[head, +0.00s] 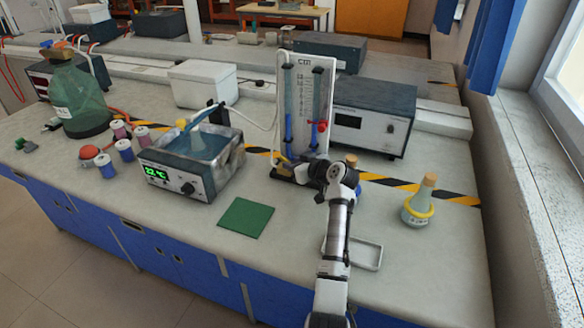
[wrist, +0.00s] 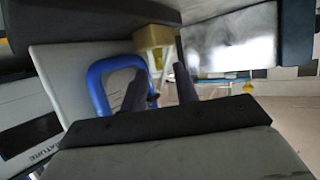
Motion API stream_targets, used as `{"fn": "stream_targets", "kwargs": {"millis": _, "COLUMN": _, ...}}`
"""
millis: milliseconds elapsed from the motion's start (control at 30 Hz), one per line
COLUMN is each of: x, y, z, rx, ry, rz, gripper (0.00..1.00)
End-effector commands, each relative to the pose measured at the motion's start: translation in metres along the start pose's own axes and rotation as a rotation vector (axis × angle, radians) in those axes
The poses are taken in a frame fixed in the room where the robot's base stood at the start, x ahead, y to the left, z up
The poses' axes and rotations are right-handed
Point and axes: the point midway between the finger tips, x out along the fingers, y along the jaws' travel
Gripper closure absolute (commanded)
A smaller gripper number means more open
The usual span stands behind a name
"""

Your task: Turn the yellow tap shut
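The flowmeter panel (head: 305,105) stands upright on the bench, with a blue tube on its left side and a red knob on its right. A small yellow part, seemingly the yellow tap (head: 283,160), shows low on the panel's left, partly hidden by my arm. My gripper (head: 284,172) is at the foot of the panel, close to the yellow part. In the wrist view my two dark fingers (wrist: 158,76) stand apart with a gap between them. A yellow block (wrist: 153,37) shows just beyond the fingertips; I cannot tell whether anything touches it.
A blue loop (wrist: 97,88) is close beside the left finger. A water bath (head: 190,160) stands left, a grey instrument (head: 372,115) right behind the panel. A corked flask (head: 419,205) and a white tray (head: 366,254) are to the right. The green mat (head: 245,218) is bare.

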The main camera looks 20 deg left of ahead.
Motion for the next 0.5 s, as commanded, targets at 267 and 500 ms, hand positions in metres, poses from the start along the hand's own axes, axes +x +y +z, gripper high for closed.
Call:
{"fn": "stream_targets", "kwargs": {"millis": 267, "x": 0.015, "y": 0.0, "z": 0.0, "rx": 0.0, "ry": 0.0, "rz": 0.001, "gripper": 0.7}}
{"fn": "stream_targets", "kwargs": {"millis": 500, "x": 0.0147, "y": 0.0, "z": -0.0002, "rx": 0.0, "ry": 0.0, "rz": 0.001, "gripper": 0.75}}
